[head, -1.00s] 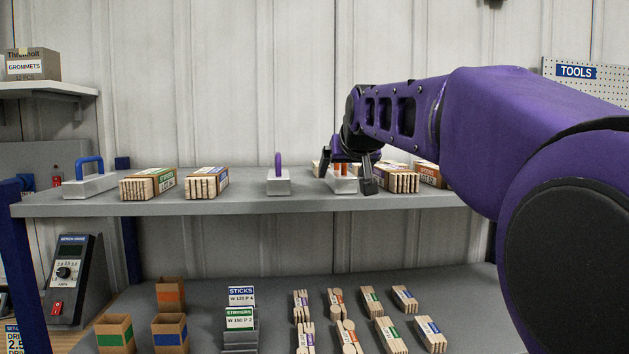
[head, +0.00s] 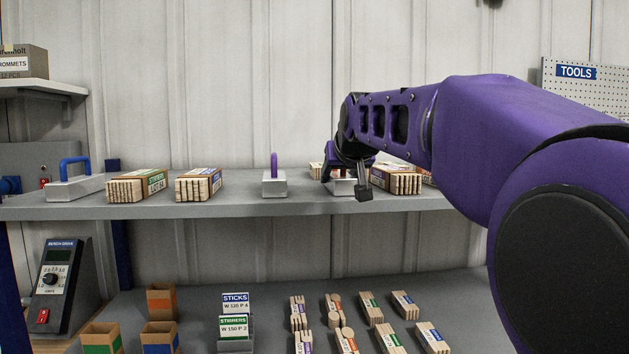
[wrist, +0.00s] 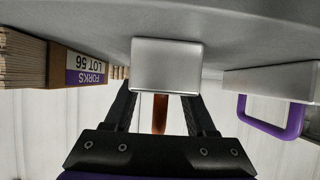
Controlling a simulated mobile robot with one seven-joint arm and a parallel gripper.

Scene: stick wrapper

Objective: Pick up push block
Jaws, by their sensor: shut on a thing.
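The push block is a silver metal block (head: 341,187) with an orange handle, on the upper shelf. In the wrist view the block (wrist: 167,62) fills the centre, and its orange handle (wrist: 160,115) lies between the fingers. My gripper (head: 346,183) is down over the block and shut on it at the handle; finger contact is not clear in the picture. In the head view my gripper hides the handle and part of the block. Two similar blocks stand on the shelf, one with a purple handle (head: 274,184) and one with a blue handle (head: 75,186).
Stick bundles (head: 395,179) stand close to the right of my gripper, and others (head: 198,185) stand left of the purple-handled block. The lower shelf holds smaller bundles, open boxes (head: 161,302) and labelled holders (head: 235,328). The space above the upper shelf is clear.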

